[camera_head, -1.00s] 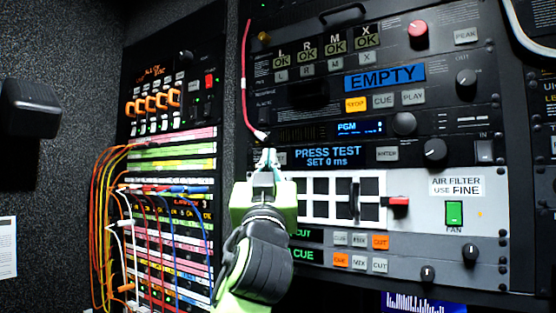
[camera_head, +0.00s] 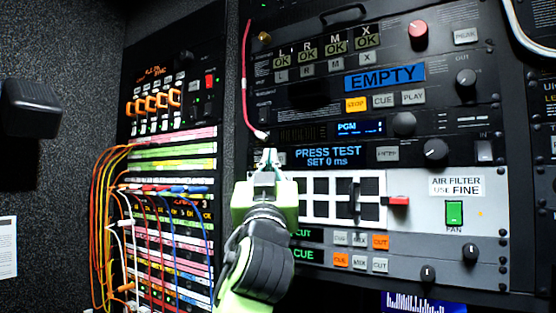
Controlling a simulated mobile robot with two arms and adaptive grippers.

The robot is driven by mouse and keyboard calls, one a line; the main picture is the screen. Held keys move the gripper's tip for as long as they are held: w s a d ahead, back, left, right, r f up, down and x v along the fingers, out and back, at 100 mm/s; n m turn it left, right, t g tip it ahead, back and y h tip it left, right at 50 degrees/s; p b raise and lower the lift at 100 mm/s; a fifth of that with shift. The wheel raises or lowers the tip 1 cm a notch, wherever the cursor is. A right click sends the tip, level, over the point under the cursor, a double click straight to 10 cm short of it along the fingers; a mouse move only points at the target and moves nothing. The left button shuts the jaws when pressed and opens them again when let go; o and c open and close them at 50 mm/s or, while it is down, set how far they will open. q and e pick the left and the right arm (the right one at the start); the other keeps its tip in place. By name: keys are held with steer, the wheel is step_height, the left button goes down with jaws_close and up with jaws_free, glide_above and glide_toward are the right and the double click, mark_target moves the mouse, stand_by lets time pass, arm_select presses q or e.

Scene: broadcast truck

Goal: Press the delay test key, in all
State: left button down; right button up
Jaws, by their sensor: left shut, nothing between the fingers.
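The delay unit's display (camera_head: 328,156) reads "PRESS TEST, SET 0 ms" in blue on the right-hand rack. A grey key (camera_head: 281,157) sits just left of this display, partly hidden by my gripper; I cannot read its label. A grey key marked ENTER (camera_head: 387,154) is right of the display. My left gripper (camera_head: 269,152) is shut and empty, its fingertips in front of the panel at the display's left end. I cannot tell whether the tips touch the key. My right gripper is not in view.
A red cable (camera_head: 245,90) hangs from above to a plug near my fingertips. Below is a white panel with dark square openings (camera_head: 343,197) and a red latch (camera_head: 398,200). A patch bay (camera_head: 172,190) with coloured cables stands at left.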

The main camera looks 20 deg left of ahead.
arm_select(q)
steer(key=shift+w, duration=0.3)
steer(key=shift+w, duration=0.1)
stand_by(0.3)
steer(key=shift+w+d, duration=0.1)
steer(key=shift+w, duration=0.1)
stand_by(0.4)
steer(key=shift+s, duration=0.15)
steer(key=shift+s+b, duration=0.3)
steer(key=shift+s, duration=0.3)
